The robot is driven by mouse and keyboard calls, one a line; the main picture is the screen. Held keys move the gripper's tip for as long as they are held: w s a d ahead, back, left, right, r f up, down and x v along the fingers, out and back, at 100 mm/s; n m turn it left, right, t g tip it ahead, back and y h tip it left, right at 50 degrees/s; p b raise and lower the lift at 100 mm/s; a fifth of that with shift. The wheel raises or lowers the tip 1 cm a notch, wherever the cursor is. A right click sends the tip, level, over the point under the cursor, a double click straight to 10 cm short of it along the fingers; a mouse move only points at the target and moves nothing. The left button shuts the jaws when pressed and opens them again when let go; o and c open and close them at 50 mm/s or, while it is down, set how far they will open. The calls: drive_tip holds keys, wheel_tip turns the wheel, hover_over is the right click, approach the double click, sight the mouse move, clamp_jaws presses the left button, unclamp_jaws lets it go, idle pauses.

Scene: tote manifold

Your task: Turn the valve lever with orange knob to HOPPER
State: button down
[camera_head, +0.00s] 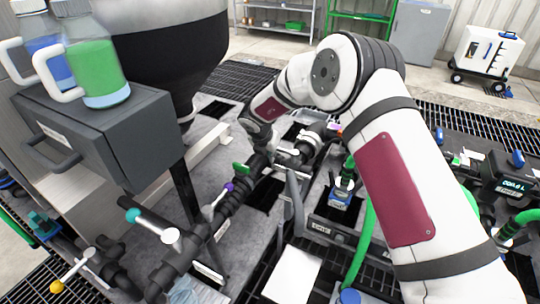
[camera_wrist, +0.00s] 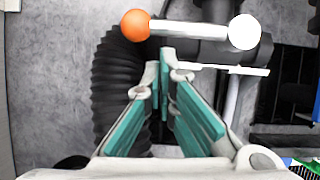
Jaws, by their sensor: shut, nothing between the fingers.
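The orange knob (camera_wrist: 135,25) is at the top of the wrist view, on the left end of a white valve lever (camera_wrist: 190,28). The lever runs roughly level to a round white hub (camera_wrist: 244,32) on a dark pipe fitting. My gripper (camera_wrist: 166,58) is shut and empty, its fingertips just below the lever in that picture and to the right of the knob. I cannot tell whether they touch the lever. In the head view the orange knob cannot be made out near my gripper and arm. No HOPPER label is readable.
A black ribbed hose (camera_wrist: 115,95) runs beside my gripper. In the head view, levers with teal (camera_head: 133,215), yellow (camera_head: 57,286) and purple (camera_head: 229,186) knobs stand along the pipes. A dark hopper (camera_head: 165,60) and a grey box (camera_head: 95,135) with bottles stand at left.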

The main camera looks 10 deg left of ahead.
drive_tip(key=shift+w+d+b, duration=0.1)
drive_tip(key=shift+w+b, duration=0.55)
drive_tip(key=shift+w, duration=0.15)
drive_tip(key=shift+r, duration=0.15)
drive_tip(key=shift+w+r, duration=0.1)
drive_tip(key=shift+r, duration=0.4)
drive_tip(key=s+v, duration=0.1)
drive_tip(key=v, duration=1)
drive_tip(key=shift+a+f, duration=0.25)
